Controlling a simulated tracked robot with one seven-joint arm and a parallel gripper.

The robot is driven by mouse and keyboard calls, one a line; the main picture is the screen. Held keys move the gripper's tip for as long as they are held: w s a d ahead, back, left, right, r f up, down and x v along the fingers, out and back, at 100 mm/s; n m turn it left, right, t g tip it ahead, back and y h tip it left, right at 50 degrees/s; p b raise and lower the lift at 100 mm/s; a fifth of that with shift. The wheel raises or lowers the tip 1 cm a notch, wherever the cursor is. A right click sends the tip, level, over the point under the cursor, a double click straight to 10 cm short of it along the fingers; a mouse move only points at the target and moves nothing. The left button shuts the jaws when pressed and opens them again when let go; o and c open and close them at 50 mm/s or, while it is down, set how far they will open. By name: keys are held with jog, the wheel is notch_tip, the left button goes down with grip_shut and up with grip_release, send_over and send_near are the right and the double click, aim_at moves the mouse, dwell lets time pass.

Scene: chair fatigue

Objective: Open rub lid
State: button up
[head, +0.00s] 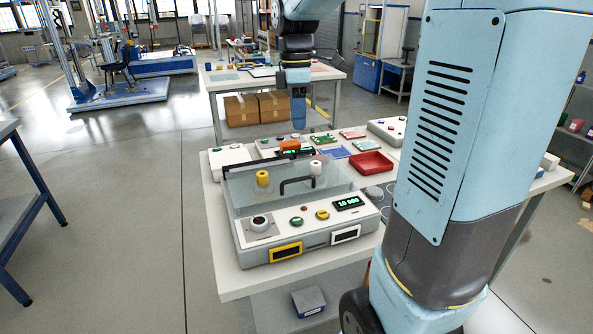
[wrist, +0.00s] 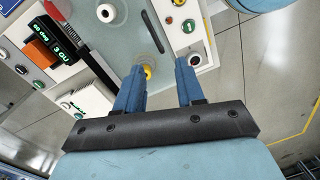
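The rub tester (head: 300,232) is a grey-white box on the white table, with a clear lid (head: 243,190) on its rear part. A black bar handle (head: 284,187) is at the lid's front; it also shows in the wrist view (wrist: 153,32). A yellow knob (head: 262,178) and a white knob (head: 316,168) stand by the lid. My gripper (head: 298,126) points down above the table's far part, apart from the handle. In the wrist view its two blue fingers (wrist: 160,66) are apart with nothing gripped; the yellow knob (wrist: 147,72) shows beyond them.
A dial (head: 260,221), buttons and a green display (head: 350,203) are on the tester's front. Behind it are other instruments, an orange block (head: 289,145) and a red tray (head: 371,163). A second table (head: 272,76) stands further back. Open floor lies at the left.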

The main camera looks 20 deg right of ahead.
jog(key=w+f+n+g, duration=0.1)
jog(key=w+f+n, duration=0.1)
jog(key=w+n, duration=0.1)
send_over(298, 189)
notch_tip(298, 189, down, 13)
jog(key=shift+f, duration=0.2)
dwell(0.4)
jog(key=shift+c, duration=0.2)
grip_shut()
